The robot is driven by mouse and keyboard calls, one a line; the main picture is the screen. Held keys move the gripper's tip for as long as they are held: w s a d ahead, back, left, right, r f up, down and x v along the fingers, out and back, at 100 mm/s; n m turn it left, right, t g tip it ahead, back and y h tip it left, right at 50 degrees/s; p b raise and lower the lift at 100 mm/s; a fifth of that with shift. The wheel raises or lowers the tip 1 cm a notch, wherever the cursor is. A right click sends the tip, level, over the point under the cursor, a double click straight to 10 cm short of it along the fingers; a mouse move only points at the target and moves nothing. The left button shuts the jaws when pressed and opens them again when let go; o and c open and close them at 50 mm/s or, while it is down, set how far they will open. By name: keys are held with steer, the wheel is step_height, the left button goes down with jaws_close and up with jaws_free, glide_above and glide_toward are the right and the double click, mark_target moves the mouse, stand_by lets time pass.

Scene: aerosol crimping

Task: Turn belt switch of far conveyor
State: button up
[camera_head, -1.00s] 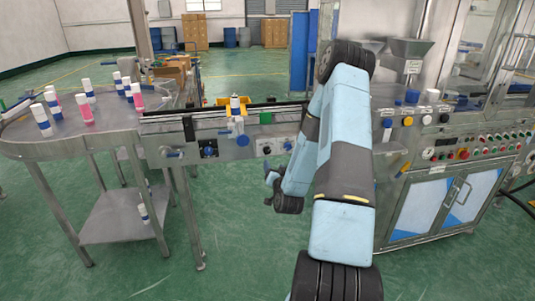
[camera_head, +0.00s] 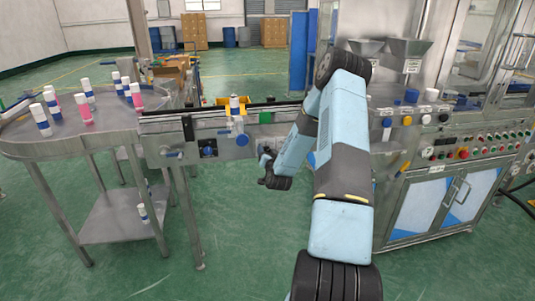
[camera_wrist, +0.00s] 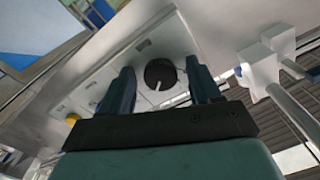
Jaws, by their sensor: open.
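The belt switch, a black round knob (camera_wrist: 160,74) with a white pointer line, sits on a pale panel (camera_wrist: 118,58) in the wrist view. My gripper (camera_wrist: 160,66) is open, with one dark finger on each side of the knob; I cannot tell whether either finger touches it. In the head view my gripper (camera_head: 265,158) is at the front side of the conveyor (camera_head: 170,127), below its belt. My arm and gripper hide most of the switch panel there, and the knob does not show.
A blue knob (camera_head: 209,152) on a dark plate lies left of my gripper. A round table (camera_head: 60,150) with several bottles stands at the left. A machine cabinet (camera_head: 430,210) with many buttons is at the right. A yellow button (camera_wrist: 72,118) shows in the wrist view.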

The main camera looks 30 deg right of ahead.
steer(key=c, duration=1)
steer(key=shift+c, duration=0.2)
steer(key=shift+n, duration=0.3)
steer(key=n, duration=1.9)
steer(key=shift+a+f, duration=0.1)
steer(key=shift+a, duration=0.05)
steer(key=shift+n, duration=0.3)
